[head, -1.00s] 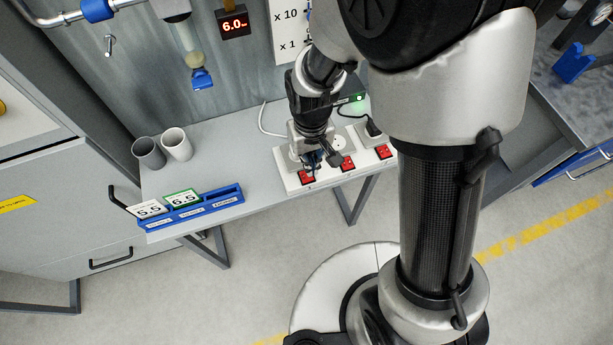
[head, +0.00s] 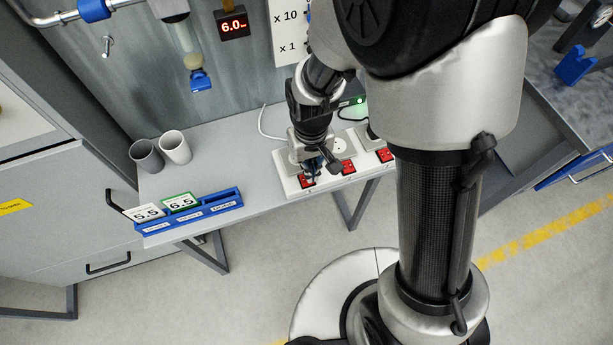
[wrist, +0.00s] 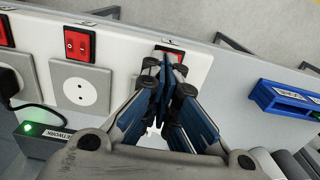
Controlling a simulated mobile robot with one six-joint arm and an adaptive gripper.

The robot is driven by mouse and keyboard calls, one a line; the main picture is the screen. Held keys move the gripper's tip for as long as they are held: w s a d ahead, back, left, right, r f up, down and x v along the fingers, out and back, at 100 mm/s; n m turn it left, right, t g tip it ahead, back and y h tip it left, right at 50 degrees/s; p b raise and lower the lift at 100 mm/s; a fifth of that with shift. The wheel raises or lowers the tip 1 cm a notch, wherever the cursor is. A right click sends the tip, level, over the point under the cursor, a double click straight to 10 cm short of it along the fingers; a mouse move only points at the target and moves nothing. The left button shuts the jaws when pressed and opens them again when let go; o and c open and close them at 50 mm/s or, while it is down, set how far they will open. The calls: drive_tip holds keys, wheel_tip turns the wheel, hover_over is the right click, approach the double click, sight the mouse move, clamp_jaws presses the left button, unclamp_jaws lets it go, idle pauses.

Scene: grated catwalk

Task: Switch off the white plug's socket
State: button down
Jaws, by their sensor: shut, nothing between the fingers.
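A white power strip (head: 293,187) with red switches lies along the table's front edge. My gripper (head: 312,175) is shut and empty, with its fingertips low over the strip's left end. In the wrist view the closed fingertips (wrist: 168,62) are at the leftmost red switch (wrist: 168,52) and cover part of it; whether they touch it I cannot tell. That switch also shows in the head view (head: 307,182). The middle red switch (wrist: 80,43) stands above an empty socket (wrist: 80,89). A black plug (wrist: 12,83) sits in another socket. The white plug is hidden behind my gripper.
A blue tray (head: 212,208) with cards reading 5.5 and 6.5 stands at the table's left front. Two cups (head: 175,147) stand behind it. A black box with a green light (wrist: 40,133) lies behind the strip.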

drive_tip(key=shift+f+b, duration=0.8)
drive_tip(key=shift+f, duration=0.25)
idle(0.9)
drive_tip(key=shift+r, duration=0.1)
wheel_tip(320, 180, up, 7)
drive_tip(key=p, duration=0.6)
idle(0.6)
drive_tip(key=s+d+r+m+t, duration=0.1)
drive_tip(key=s+d+r+t, duration=0.2)
drive_tip(key=r, duration=0.6)
drive_tip(key=s+d+r+m, duration=0.1)
drive_tip(key=s+d+r, duration=0.3)
drive_tip(key=r, duration=0.5)
drive_tip(key=s+d+r+m+t, duration=0.1)
drive_tip(key=s+d+r, duration=0.3)
drive_tip(key=s+r, duration=0.1)
drive_tip(key=shift+s+t, duration=0.3)
drive_tip(key=shift+s, duration=0.5)
